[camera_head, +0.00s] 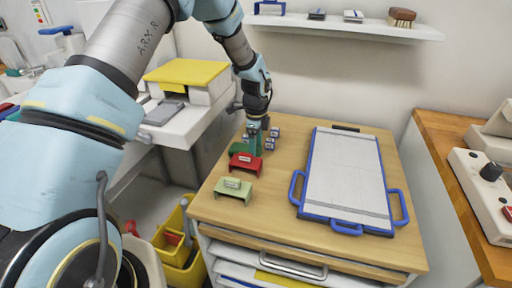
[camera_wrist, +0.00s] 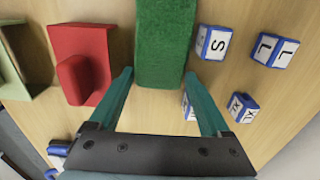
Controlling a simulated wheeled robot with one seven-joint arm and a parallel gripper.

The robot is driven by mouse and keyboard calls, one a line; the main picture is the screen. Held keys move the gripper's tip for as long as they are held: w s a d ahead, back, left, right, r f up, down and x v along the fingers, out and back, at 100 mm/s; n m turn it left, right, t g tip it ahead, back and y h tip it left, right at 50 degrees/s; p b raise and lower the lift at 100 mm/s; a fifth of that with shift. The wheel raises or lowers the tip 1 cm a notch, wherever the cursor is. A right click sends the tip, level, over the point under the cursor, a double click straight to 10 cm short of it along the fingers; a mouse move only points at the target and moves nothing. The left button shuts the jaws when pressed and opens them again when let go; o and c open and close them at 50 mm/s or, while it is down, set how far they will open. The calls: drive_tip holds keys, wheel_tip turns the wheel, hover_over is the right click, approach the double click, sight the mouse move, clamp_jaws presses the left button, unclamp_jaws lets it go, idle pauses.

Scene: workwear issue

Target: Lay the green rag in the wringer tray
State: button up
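A dark green, cloth-textured piece (camera_head: 238,148), which looks like the green rag, lies on the wooden cabinet top. In the wrist view the green rag (camera_wrist: 165,40) is just ahead of and between the fingertips. My gripper (camera_head: 256,147) is over it with teal fingers apart; the gripper (camera_wrist: 158,76) is open and holds nothing. I cannot tell whether the fingers reach down beside the rag. No wringer tray is plainly identifiable.
A red piece (camera_head: 245,163) and a pale green piece (camera_head: 234,190) sit in front of the rag. Several small blue-and-white size cubes (camera_wrist: 214,42) stand just right of the gripper. A wooden counter (camera_head: 470,205) with a machine is at right. A shelf (camera_head: 340,26) hangs behind.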

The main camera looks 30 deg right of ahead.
drive_tip(key=shift+r, duration=0.1)
wheel_tip(320, 180, up, 12)
drive_tip(key=b, duration=0.3)
idle(0.3)
